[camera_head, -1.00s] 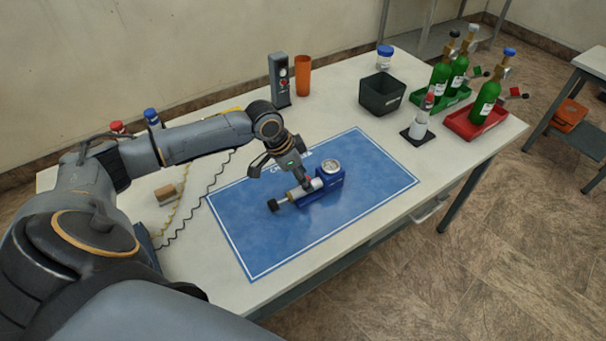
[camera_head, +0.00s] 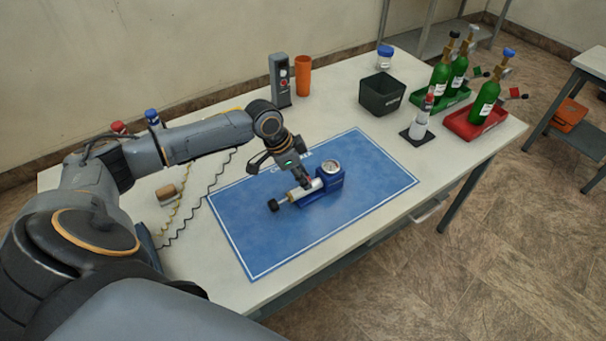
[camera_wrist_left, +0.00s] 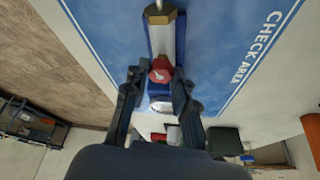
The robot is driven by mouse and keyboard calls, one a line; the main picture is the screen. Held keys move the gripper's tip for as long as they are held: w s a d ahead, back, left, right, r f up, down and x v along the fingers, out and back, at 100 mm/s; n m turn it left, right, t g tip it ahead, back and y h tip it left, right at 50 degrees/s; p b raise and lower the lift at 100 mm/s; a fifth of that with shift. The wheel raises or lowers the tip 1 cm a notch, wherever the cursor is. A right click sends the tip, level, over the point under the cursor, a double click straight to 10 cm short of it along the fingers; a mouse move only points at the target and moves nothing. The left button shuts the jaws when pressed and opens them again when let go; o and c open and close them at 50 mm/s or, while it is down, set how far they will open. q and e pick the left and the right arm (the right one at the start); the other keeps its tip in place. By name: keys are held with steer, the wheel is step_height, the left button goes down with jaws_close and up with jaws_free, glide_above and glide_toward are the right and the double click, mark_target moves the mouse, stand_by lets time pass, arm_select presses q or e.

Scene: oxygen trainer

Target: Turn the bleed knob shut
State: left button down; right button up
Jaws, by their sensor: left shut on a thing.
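The regulator device (camera_head: 322,192) lies on the blue mat (camera_head: 375,190), with a silver barrel, a black end knob (camera_head: 273,205) and a round gauge (camera_head: 331,167). The red bleed knob (camera_wrist_left: 161,70) shows on top of the barrel in the left wrist view. In the head view the fingers mostly hide it. My left gripper (camera_head: 307,184) reaches down over the device. In the left wrist view my left gripper (camera_wrist_left: 158,76) has a finger on each side of the red knob and is shut on it. My right gripper is not in view.
A grey device (camera_head: 280,82) and an orange cup (camera_head: 303,77) stand at the back. A black bin (camera_head: 382,94), a white bottle on a stand (camera_head: 420,122) and green cylinders in a red tray (camera_head: 473,126) and a green tray are at right. The mat's right part is clear.

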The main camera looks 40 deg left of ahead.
arm_select(q)
steer(key=shift+r+m+h, duration=0.1)
steer(key=shift+m+h, duration=0.2)
steer(key=shift+m, duration=0.4)
steer(key=shift+w+m+g+p, duration=0.15)
steer(key=shift+m+g+p, duration=0.3)
steer(key=shift+m, duration=0.45)
steer(key=shift+m+g+h+b, duration=0.3)
steer(key=shift+m+g+h, duration=0.1)
steer(key=shift+m, duration=0.5)
steer(key=m+g+b, duration=0.1)
steer(key=m, duration=0.2)
steer(key=shift+w+m, duration=0.15)
steer(key=shift+m, duration=0.15)
steer(key=m+g+b, duration=0.1)
steer(key=m, duration=0.2)
steer(key=shift+w+m+g+b, duration=0.1)
steer(key=shift+m+g+b, duration=0.25)
steer(key=shift+m, duration=0.05)
steer(key=m+g+b, duration=0.1)
steer(key=m, duration=0.2)
steer(key=shift+w+m+y, duration=0.1)
steer(key=shift+m+y, duration=0.2)
steer(key=shift+y, duration=0.1)
steer(key=m+g+b, duration=0.1)
steer(key=m, duration=0.2)
steer(key=shift+y, duration=0.4)
steer(key=shift+d+m+g+y+b, duration=0.1)
steer(key=shift+m+g+y+b, duration=0.35)
steer(key=shift+m, duration=1.45)
